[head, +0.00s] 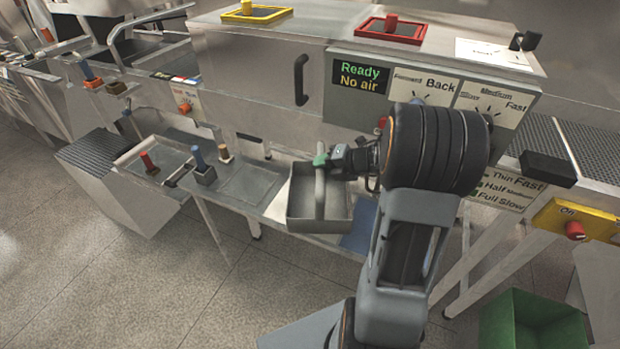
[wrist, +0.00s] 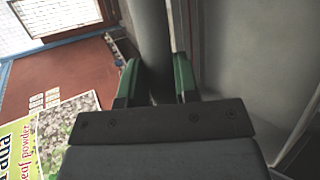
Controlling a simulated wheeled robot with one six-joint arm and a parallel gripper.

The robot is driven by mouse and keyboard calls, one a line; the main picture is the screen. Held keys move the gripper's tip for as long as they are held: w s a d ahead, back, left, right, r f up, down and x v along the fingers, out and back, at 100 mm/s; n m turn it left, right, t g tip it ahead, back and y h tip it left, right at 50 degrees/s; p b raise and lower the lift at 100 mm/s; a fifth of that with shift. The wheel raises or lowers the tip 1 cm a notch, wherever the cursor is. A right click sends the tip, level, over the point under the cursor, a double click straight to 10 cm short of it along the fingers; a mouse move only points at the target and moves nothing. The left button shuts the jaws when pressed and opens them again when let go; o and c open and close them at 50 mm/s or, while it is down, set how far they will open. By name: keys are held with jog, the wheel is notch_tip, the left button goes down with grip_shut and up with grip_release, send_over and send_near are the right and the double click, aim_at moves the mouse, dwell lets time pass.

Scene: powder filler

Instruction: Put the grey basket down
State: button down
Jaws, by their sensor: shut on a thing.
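The grey basket (head: 318,212) is an open, shallow box with an upright arched handle. In the head view it is at the machine's front, over the low shelf. My gripper (head: 321,160) is shut on the top part of the basket's handle, reaching in from the right. In the wrist view the green fingertips of my gripper (wrist: 157,85) sit on both sides of the grey handle (wrist: 152,30). I cannot tell whether the basket's bottom touches the shelf.
A low shelf (head: 275,205) runs along the machine front. A blue patch (head: 358,238) lies right of the basket. Small knobs, blue (head: 203,172) and red (head: 149,163), stand to the left. A control panel (head: 362,76) is above. A green crate (head: 535,325) is on the floor at right.

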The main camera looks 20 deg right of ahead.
send_over(310, 192)
notch_tip(310, 192, down, 6)
jog(key=shift+a+f, duration=0.1)
jog(key=shift+f, duration=0.05)
jog(key=shift+f+p, duration=0.65)
jog(key=shift+f, duration=0.8)
jog(key=c, duration=0.8)
grip_release()
jog(key=shift+f, duration=0.1)
jog(key=shift+c, duration=0.2)
